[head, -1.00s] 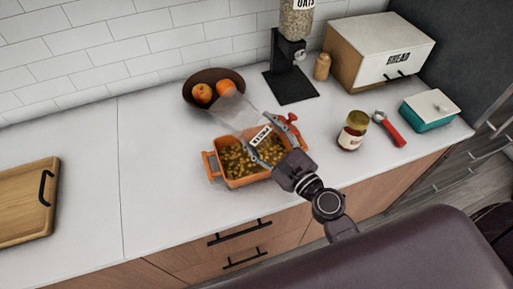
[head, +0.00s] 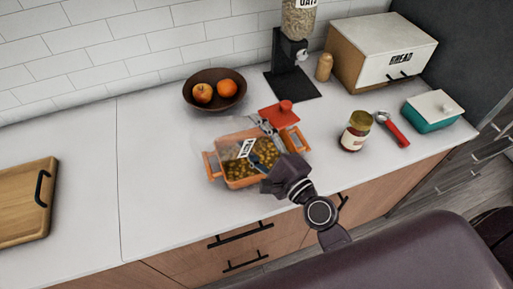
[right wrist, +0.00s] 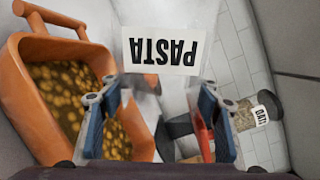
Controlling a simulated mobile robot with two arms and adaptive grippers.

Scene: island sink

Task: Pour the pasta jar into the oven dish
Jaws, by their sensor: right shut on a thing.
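The orange oven dish (head: 208,168) stands on the counter with yellow-brown pasta pieces (head: 240,172) in it. The dish also shows at the left in the right wrist view (right wrist: 22,95). My right gripper (head: 262,146) is shut on the clear pasta jar (head: 213,134), above the dish. The jar's white PASTA label (right wrist: 165,52) reads upside down in the right wrist view, between the fingers. The jar is tipped over and I see no pasta inside it, though its clear walls are faint. My left gripper is out of view.
A red lid (head: 280,112) lies behind the dish. A brown bowl with fruit (head: 214,107) is at the back. A sauce jar (head: 355,132), a red-handled tool (head: 396,134) and a teal box (head: 428,120) stand right. The left counter is clear up to the wooden board (head: 22,203).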

